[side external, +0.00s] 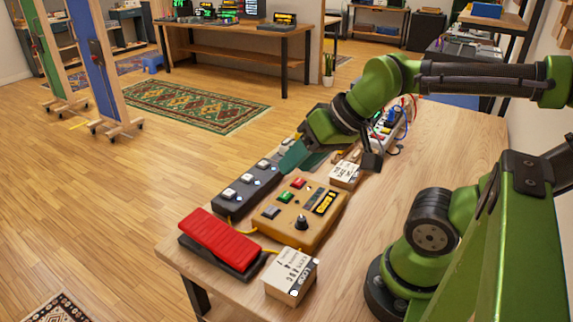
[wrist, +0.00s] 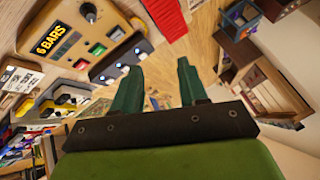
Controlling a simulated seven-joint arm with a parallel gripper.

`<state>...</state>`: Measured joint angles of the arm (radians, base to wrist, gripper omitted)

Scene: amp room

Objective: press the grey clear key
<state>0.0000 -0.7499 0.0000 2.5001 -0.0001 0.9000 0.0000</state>
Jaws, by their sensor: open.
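An orange pedal unit (side external: 323,228) sits on the wooden table, with a display, a dark knob and a row of red, green and grey keys. The grey key (side external: 271,212) is at the near end of that row; it also shows in the wrist view (wrist: 115,33). The green key (side external: 285,197) and red key (side external: 298,183) are beside it. My gripper (side external: 288,163) is open and empty, its teal fingers pointing down near the far end of the black footswitch bar. In the wrist view my gripper (wrist: 157,80) is apart from the grey key, which lies up and left of the fingers.
The black footswitch bar (side external: 233,203) runs along the table edge beside the orange unit. A red pedal (side external: 219,235) and a white-topped box (side external: 292,273) stand at the near end. Another small box (side external: 345,174) is behind the unit. Cables and more gear lie farther back.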

